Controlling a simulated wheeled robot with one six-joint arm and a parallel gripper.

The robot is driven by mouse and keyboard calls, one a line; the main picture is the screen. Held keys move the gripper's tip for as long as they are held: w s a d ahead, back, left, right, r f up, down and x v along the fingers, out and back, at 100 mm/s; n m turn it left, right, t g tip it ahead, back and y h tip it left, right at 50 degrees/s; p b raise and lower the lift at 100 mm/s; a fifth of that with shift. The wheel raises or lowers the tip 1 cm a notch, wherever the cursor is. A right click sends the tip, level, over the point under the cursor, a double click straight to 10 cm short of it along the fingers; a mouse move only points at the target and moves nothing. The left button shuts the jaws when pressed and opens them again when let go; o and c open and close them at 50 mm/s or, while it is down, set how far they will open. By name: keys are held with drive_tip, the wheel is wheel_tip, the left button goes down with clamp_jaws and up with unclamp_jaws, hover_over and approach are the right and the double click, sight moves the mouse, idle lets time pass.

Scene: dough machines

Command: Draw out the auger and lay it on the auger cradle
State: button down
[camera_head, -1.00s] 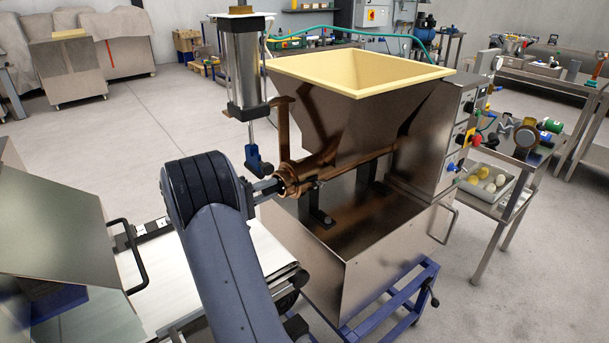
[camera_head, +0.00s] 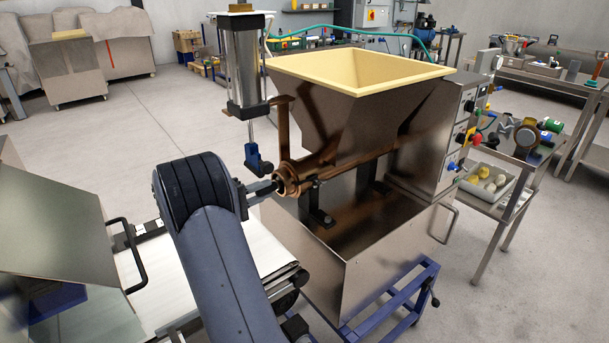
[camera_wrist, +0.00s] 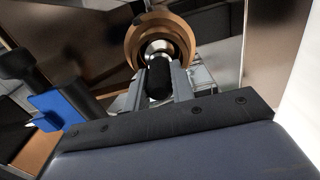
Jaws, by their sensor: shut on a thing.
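The auger shows only at its outer end, a black grip (camera_wrist: 159,80) on a bright metal shaft, in the wrist view. The shaft runs into the round bronze mouth of the barrel (camera_wrist: 133,45), and the rest of the auger is hidden inside. In the head view the bronze barrel (camera_head: 325,166) lies under the hopper, its mouth facing my arm. My gripper (camera_head: 268,190) is just outside that mouth, in line with it. In the wrist view my gripper (camera_wrist: 158,88) has one finger on each side of the black grip and is shut on it. I cannot make out the auger cradle for certain.
The cream-rimmed hopper (camera_head: 352,71) stands above the barrel. An upright cylinder with a blue end piece (camera_head: 258,160) hangs close beside my gripper. A white conveyor belt (camera_head: 255,250) runs below my arm. A side table (camera_head: 497,198) at right carries a tray and parts.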

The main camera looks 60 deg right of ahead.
drive_tip(key=shift+b+v, duration=0.45)
drive_tip(key=shift+v, duration=1.6)
drive_tip(key=shift+a, duration=0.1)
